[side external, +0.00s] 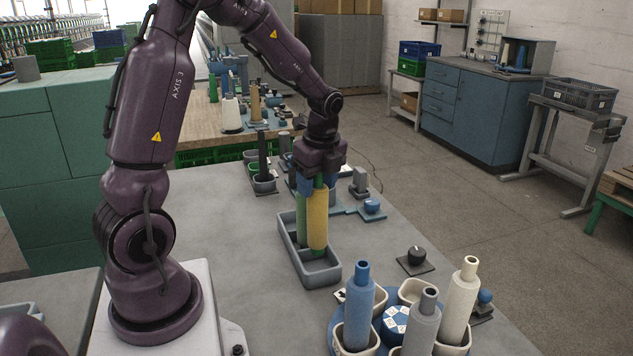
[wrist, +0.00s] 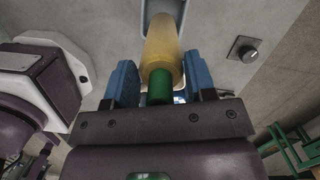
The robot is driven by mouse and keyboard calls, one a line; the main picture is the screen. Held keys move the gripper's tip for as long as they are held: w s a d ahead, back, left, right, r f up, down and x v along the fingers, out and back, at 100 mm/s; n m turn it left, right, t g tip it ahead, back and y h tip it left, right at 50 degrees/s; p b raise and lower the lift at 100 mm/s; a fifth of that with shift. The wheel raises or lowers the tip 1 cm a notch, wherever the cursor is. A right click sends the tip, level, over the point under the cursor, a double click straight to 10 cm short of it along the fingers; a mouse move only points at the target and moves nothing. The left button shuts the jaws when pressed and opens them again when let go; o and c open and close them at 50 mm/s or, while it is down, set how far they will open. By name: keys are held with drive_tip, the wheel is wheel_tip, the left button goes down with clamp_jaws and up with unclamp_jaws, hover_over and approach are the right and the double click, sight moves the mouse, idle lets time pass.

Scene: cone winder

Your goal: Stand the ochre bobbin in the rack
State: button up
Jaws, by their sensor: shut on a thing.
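The ochre bobbin (side external: 318,220) is upright, with green ends showing above and below its yarn. My gripper (side external: 318,185) is shut on its top end, its blue fingers on either side. In the wrist view the bobbin (wrist: 162,52) lies between the fingers (wrist: 160,88), its green end toward me. Its lower end is within the outline of a grey divided tray (side external: 328,272); I cannot tell if it touches the floor. A green bobbin (side external: 302,218) stands beside it, partly hidden. A round blue rack (side external: 396,322) with pale cups holds blue, grey and cream bobbins.
The blue bobbin (side external: 359,308), grey bobbin (side external: 422,325) and cream bobbin (side external: 459,302) stand tall at the front. A black knob (side external: 416,256) on a plate sits right of the tray. Small cups and fixtures crowd behind it. The grey table (side external: 235,250) left of the tray is clear.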

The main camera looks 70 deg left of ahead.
sight(316, 204)
drive_tip(key=shift+f, duration=2.25)
drive_tip(key=shift+f, duration=0.4)
idle(0.4)
drive_tip(key=o, duration=1)
drive_tip(key=shift+c, duration=0.2)
